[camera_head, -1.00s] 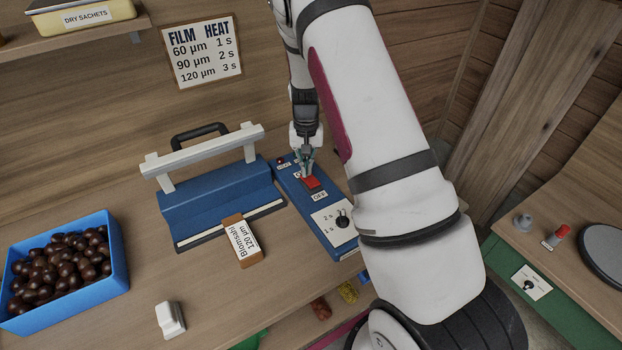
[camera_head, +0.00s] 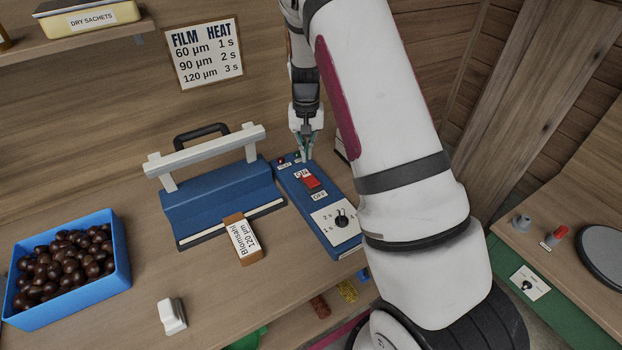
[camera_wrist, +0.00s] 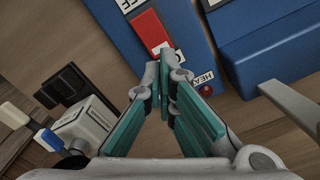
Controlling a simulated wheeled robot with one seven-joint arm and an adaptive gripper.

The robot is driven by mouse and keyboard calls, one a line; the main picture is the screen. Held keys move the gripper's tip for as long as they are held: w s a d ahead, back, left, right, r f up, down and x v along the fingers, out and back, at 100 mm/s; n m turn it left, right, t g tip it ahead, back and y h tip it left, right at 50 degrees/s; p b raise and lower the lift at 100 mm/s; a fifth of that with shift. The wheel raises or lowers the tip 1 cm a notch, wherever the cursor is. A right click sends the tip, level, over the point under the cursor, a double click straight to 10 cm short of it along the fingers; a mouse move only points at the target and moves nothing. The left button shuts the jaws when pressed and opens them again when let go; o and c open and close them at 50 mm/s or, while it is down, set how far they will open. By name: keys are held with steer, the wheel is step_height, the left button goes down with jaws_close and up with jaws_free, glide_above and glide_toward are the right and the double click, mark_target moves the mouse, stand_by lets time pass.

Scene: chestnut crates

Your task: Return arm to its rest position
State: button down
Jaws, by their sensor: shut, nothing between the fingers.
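My gripper (camera_head: 304,156) is shut and empty. It points down just above the far end of the blue control panel (camera_head: 331,222), behind the red rocker switch (camera_head: 311,181) marked ON and OFF. In the wrist view my gripper (camera_wrist: 163,62) has its fingertips together, overlapping the near end of the red switch (camera_wrist: 148,30). I cannot tell the exact gap to the panel. My arm reaches from the lower right up across the head view, hiding part of the wall and bench behind it.
A blue sealer (camera_head: 219,196) with a white bar stands left of the panel, a labelled block (camera_head: 242,238) at its front. A blue bin (camera_head: 121,255) of chestnuts and a white piece (camera_head: 172,316) are further left. A shelf (camera_head: 75,42) juts from the wall. A green-fronted bench (camera_head: 569,305) stands right.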

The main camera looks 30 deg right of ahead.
stand_by(0.3)
steer(key=s+a+r+n+t, duration=0.1)
steer(key=s+a+r, duration=0.25)
steer(key=r, duration=0.35)
steer(key=s+a+r+n+t, duration=0.1)
steer(key=s+a+r, duration=0.25)
steer(key=r, duration=0.45)
steer(key=s+a+r+n+t, duration=0.1)
steer(key=s+a+r, duration=0.1)
steer(key=s+r, duration=0.35)
steer(key=s+a+r+n+t, duration=0.1)
steer(key=s+r, duration=0.3)
steer(key=s, duration=0.4)
steer(key=s+a+r+n+t, duration=0.1)
steer(key=s+a+r, duration=0.3)
steer(key=s, duration=0.5)
steer(key=shift+a+n+t, duration=0.15)
steer(key=shift+n+t, duration=0.15)
steer(key=shift+n, duration=0.2)
